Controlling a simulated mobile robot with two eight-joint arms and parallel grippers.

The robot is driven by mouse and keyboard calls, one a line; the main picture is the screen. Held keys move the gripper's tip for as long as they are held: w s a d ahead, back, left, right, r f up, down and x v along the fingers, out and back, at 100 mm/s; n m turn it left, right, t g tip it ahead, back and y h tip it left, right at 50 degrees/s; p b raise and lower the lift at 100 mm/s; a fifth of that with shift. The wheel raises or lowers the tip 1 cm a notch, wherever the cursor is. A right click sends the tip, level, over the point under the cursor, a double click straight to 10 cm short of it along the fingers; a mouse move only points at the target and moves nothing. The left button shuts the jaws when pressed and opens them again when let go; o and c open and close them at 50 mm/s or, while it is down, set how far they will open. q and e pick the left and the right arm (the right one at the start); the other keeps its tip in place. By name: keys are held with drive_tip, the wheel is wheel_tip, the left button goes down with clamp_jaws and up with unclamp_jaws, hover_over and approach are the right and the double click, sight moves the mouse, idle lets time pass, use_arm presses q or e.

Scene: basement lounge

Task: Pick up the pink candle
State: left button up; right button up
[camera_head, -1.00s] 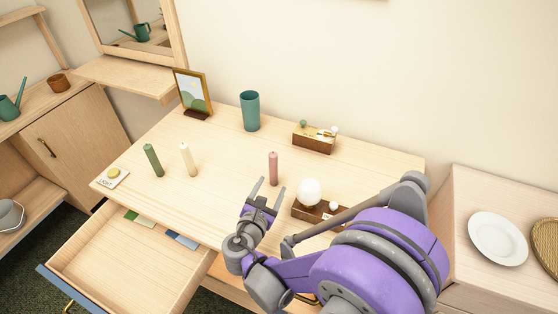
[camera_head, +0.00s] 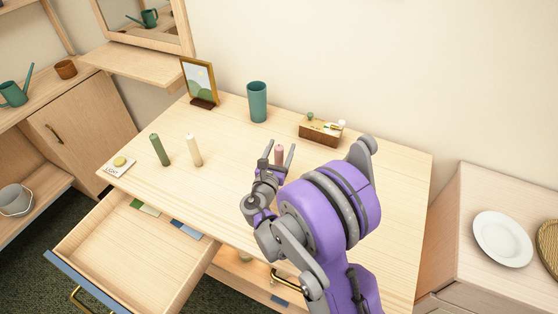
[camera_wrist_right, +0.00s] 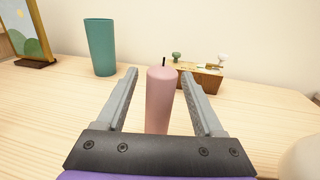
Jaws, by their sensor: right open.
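The pink candle (camera_head: 279,152) stands upright on the wooden desk (camera_head: 220,185); its lower part is hidden by my gripper in the head view. It also shows in the right wrist view (camera_wrist_right: 160,95), with a dark wick, between the fingers. My right gripper (camera_head: 279,156) is open, with one finger on each side of the candle. In the wrist view a gap shows between the candle and each finger of the right gripper (camera_wrist_right: 163,98). My left gripper is not in view.
A green candle (camera_head: 160,150) and a cream candle (camera_head: 194,150) stand to the left. A teal cup (camera_head: 257,102), a picture frame (camera_head: 199,82) and a wooden box (camera_head: 320,131) stand behind. A drawer (camera_head: 130,245) is open at front left. A white round thing (camera_wrist_right: 302,158) is close at right.

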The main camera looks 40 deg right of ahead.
drive_tip(key=shift+w+d, duration=0.35)
drive_tip(key=shift+d, duration=0.1)
clamp_jaws()
